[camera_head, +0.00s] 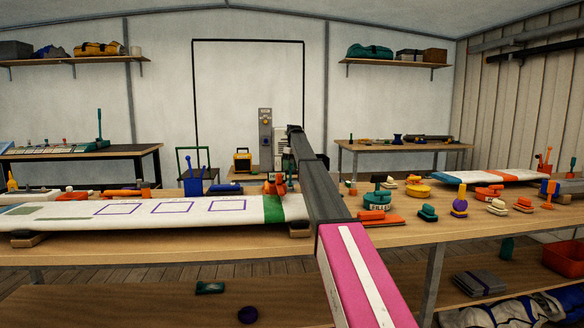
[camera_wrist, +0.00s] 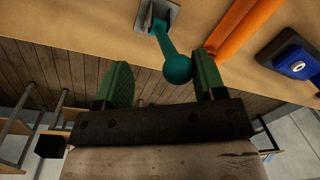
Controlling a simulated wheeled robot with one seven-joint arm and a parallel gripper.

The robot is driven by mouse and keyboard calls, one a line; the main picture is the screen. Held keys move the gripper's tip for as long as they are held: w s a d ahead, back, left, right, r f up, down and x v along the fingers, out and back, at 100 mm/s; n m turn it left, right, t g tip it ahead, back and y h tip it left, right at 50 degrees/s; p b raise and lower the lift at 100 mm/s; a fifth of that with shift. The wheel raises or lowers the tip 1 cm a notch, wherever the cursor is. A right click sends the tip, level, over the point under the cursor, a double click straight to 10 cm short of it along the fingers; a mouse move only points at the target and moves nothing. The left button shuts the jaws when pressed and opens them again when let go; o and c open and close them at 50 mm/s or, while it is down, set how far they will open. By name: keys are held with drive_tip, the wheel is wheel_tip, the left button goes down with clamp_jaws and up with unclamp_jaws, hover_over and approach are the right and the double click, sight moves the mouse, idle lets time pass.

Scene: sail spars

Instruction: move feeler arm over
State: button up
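In the wrist view a teal lever (camera_wrist: 172,45) with a round ball end leans out from a small grey plate on a wooden surface. It may be the feeler arm, but I cannot be sure. My gripper (camera_wrist: 162,64) has its two green fingers spread wide apart. The ball end shows between the fingers in the picture, nearer the right one. I cannot tell whether it touches that finger. Nothing is visibly clamped. In the head view my arm stretches forward over the bench, and the gripper itself cannot be made out.
An orange bar (camera_wrist: 240,35) lies right of the lever, close to the right finger. A blue block (camera_wrist: 291,60) sits farther right. In the head view a long white sail panel (camera_head: 70,216) lies on the bench left of my arm, and several small coloured tools stand to the right.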

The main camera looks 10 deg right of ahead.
drive_tip(key=shift+s+a, duration=0.1)
drive_tip(key=shift+a, duration=0.1)
idle(0.3)
drive_tip(key=shift+r, duration=0.1)
drive_tip(key=shift+r, duration=0.15)
wheel_tip(320, 180, up, 10)
drive_tip(key=d, duration=0.1)
drive_tip(key=shift+w+r, duration=0.15)
drive_tip(key=shift+w, duration=0.2)
